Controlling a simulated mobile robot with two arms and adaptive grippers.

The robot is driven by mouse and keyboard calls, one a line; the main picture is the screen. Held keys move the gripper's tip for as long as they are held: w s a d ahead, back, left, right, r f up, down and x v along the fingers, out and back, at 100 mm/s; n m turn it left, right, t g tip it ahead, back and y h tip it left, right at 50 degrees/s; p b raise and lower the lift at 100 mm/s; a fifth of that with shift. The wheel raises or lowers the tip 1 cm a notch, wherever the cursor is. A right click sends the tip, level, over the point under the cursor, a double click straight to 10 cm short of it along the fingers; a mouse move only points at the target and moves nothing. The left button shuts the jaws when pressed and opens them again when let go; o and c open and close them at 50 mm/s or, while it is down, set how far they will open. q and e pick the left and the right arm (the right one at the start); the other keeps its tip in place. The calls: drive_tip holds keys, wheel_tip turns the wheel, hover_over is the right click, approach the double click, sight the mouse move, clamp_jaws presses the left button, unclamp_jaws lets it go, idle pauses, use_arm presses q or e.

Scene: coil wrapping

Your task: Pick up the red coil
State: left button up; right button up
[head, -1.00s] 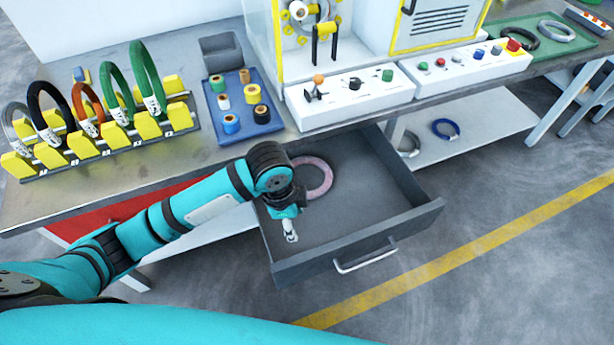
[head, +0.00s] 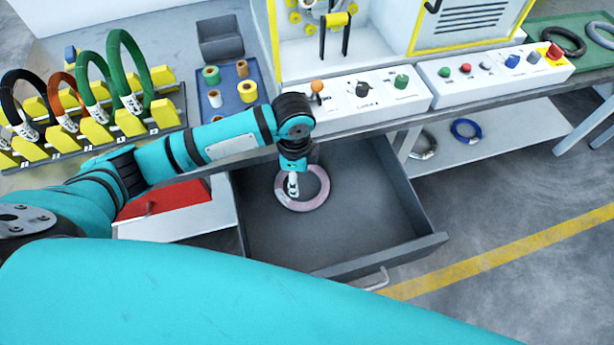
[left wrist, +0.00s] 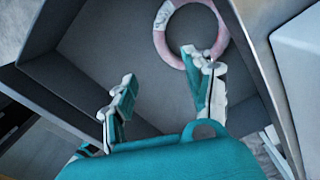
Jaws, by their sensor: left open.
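A pale pink ring-shaped coil (head: 322,188) lies flat on the floor of the open grey drawer; no plainly red coil shows there. It also shows at the top of the left wrist view (left wrist: 160,40), with a whitish patch on its upper left. My left gripper (head: 293,186) is over the coil's left part in the head view and hides some of it. In the left wrist view my left gripper (left wrist: 158,70) is open and empty, its right fingertip overlapping the coil's near edge. Whether it touches the coil, I cannot tell. My right gripper is not in view.
The drawer (head: 345,262) has raised walls around the coil, with free floor to the right. A yellow rack (head: 95,132) holds several coils, one orange-brown (head: 62,92). A blue tray (head: 228,112) holds tape rolls. A blue coil (head: 466,131) lies on the lower shelf.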

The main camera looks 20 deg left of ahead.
use_arm(q)
hover_over(299, 204)
drive_tip(key=s, duration=0.1)
wheel_tip(299, 204, down, 6)
wheel_tip(299, 204, down, 3)
drive_tip(key=shift+r, duration=0.1)
drive_tip(key=shift+f, duration=0.7)
drive_tip(key=shift+w+f, duration=0.1)
drive_tip(key=shift+f, duration=0.1)
drive_tip(key=f, duration=0.4)
drive_tip(key=shift+w+f+b, duration=0.25)
drive_tip(key=shift+w+b, duration=0.05)
drive_tip(key=shift+f, duration=0.2)
clamp_jaws()
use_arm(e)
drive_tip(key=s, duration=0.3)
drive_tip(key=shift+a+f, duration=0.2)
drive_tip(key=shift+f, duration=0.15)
use_arm(q)
drive_tip(key=shift+r, duration=0.1)
